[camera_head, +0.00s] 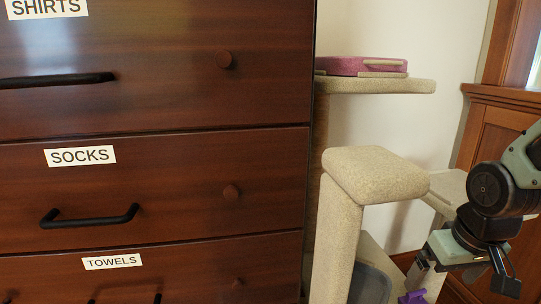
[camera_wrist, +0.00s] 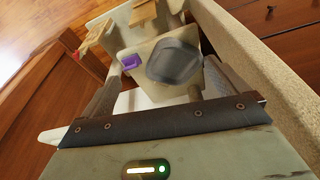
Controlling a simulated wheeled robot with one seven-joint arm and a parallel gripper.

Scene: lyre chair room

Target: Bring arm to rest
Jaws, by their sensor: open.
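My gripper (camera_head: 462,282) is at the right of the head view, hanging beside the beige cat tree (camera_head: 375,174). Its jaws are apart, and I see nothing held between them. My arm comes in from the right edge, bent, with a dark round joint above the gripper.
A dark wooden dresser (camera_head: 180,190) with labelled drawers fills the left. A pink-purple case (camera_head: 362,66) lies on the upper cat tree platform. A grey rounded thing (camera_wrist: 174,62) and a small purple thing (camera_wrist: 131,62) are low in the cat tree. Wood panelling (camera_head: 497,130) stands at right.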

